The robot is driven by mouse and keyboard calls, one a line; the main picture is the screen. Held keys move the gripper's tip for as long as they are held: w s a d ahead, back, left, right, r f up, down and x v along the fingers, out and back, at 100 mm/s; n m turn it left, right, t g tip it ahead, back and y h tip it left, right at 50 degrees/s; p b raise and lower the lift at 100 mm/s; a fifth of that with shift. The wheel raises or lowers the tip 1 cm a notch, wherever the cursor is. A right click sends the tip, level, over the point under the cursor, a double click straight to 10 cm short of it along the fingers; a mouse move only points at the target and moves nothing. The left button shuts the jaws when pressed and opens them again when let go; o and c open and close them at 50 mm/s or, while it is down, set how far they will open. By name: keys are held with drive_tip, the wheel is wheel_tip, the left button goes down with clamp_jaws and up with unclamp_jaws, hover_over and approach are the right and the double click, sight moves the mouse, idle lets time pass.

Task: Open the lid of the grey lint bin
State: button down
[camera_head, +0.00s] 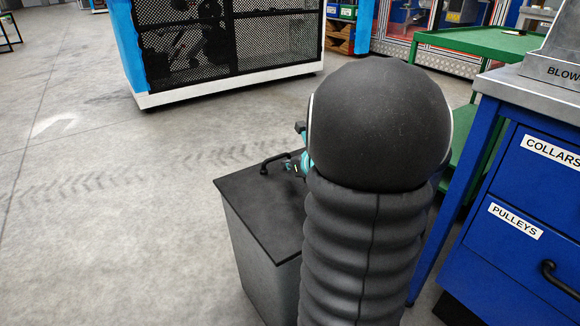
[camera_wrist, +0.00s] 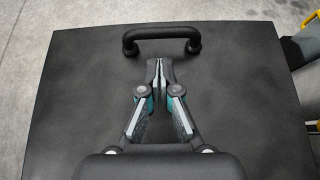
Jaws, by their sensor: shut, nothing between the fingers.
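The grey lint bin (camera_head: 243,257) stands on the floor in the middle of the head view, partly hidden behind my arm. Its flat black lid (camera_head: 262,212) looks closed and also fills most of the wrist view (camera_wrist: 85,95). A black bar handle (camera_head: 276,160) stands near the lid's far edge and shows whole in the wrist view (camera_wrist: 161,38). My gripper (camera_wrist: 159,62) is shut and empty over the lid. Its fingertips point at the handle's middle and appear just short of it, not around it. In the head view my gripper (camera_head: 290,164) is mostly hidden by my arm.
A blue drawer cabinet (camera_head: 500,230) labelled COLLARS and PULLEYS stands close on the right. A green table (camera_head: 480,42) is behind it. A blue and black mesh-fronted cage (camera_head: 230,50) stands at the back. The floor (camera_head: 110,180) to the left is clear.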

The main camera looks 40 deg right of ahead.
sight(273, 165)
drive_tip(key=shift+b+x, duration=0.4)
drive_tip(key=shift+x, duration=2.25)
drive_tip(key=shift+r, duration=0.15)
